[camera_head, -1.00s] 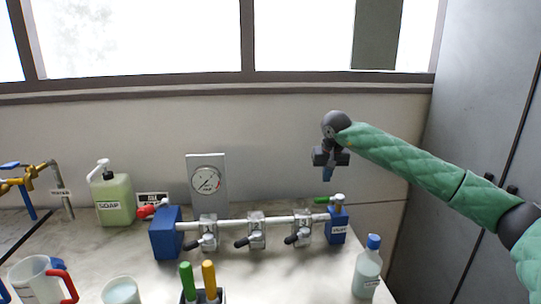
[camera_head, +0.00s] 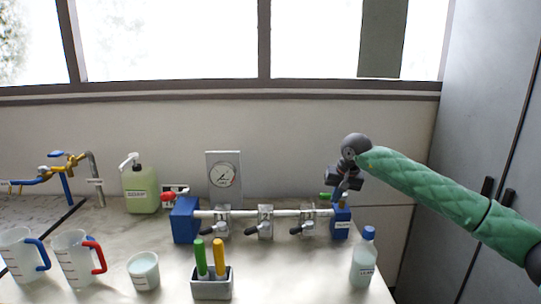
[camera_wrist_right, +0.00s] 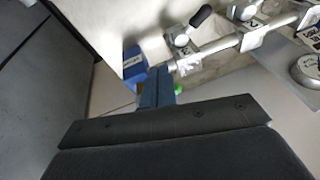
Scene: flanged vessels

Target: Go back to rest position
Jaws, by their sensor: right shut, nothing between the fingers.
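My right gripper (camera_head: 341,190) hangs at the end of the green-sleeved arm, above and in front of the wall, by the right blue end block (camera_head: 341,228) of the pipe rail. Its fingers are together and hold nothing. In the right wrist view the blue fingertips (camera_wrist_right: 157,85) point past the dark palm, with the blue end block (camera_wrist_right: 134,64) and the pipe just beyond. I cannot tell exactly how far the fingers are from the block. My left gripper is in neither view.
The pipe (camera_head: 285,213) carries several valves between two blue blocks. A bottle with a blue cap (camera_head: 364,262) stands at the right counter edge. A holder (camera_head: 211,285) with green and yellow handles, cups, a soap bottle (camera_head: 140,190) and a gauge (camera_head: 223,176) also stand here. A grey cabinet (camera_head: 480,100) is at right.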

